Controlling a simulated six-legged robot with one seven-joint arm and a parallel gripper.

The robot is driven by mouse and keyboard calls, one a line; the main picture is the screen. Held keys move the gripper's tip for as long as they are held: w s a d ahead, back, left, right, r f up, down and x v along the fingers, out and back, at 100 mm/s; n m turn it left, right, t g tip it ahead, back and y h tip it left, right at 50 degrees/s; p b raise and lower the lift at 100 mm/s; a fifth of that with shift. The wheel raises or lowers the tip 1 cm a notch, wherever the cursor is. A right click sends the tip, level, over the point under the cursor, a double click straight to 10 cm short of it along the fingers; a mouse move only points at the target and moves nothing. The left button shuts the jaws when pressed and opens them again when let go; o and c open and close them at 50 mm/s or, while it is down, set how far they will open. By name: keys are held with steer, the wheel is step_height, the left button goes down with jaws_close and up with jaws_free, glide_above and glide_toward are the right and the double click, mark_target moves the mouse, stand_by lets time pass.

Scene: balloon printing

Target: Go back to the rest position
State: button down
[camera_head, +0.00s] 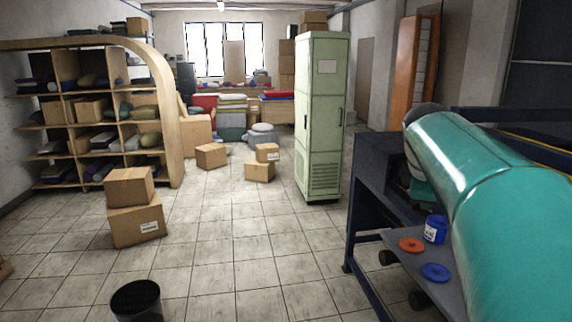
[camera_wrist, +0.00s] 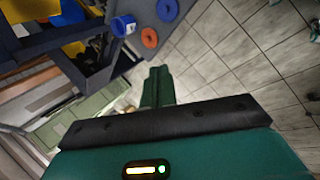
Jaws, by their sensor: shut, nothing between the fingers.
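My gripper (camera_wrist: 158,76) shows in the wrist view as two green fingers pressed together, with nothing between them. It is in the air over the tiled floor, apart from the discs and the jar. My teal arm fills the right side of the head view and hides part of the dark machine frame (camera_head: 378,168). A blue jar with a white label (camera_head: 435,229), an orange disc (camera_head: 411,245) and a blue disc (camera_head: 435,271) rest on the grey shelf of this frame. The jar (camera_wrist: 123,26), orange disc (camera_wrist: 150,37) and blue disc (camera_wrist: 168,9) also show in the wrist view.
A pale green cabinet (camera_head: 322,120) stands beyond the frame. Cardboard boxes (camera_head: 136,222) sit on the floor at left, before a wooden shelf unit (camera_head: 165,110). A black bin (camera_head: 137,301) is at the front. The middle of the tiled floor (camera_head: 235,235) is clear.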

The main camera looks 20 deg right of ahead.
steer(key=s+a+f+m+t+y, duration=0.1)
steer(key=s+a+f+m+y, duration=0.15)
steer(key=a, duration=0.65)
steer(key=s+a+f+m+y, duration=0.1)
steer(key=a+f, duration=0.2)
steer(key=a, duration=0.5)
steer(key=s+a+f+m+y, duration=0.1)
steer(key=s+a+f+m, duration=0.1)
steer(key=s+a+f, duration=0.2)
steer(key=s+a+f+m+y, duration=0.1)
steer(key=s+a+f, duration=0.4)
steer(key=a, duration=0.5)
step_height(320, 180, down, 2)
steer(key=shift+s+a+f+m+t, duration=0.15)
steer(key=shift+m+t, duration=0.25)
steer(key=shift+m, duration=0.45)
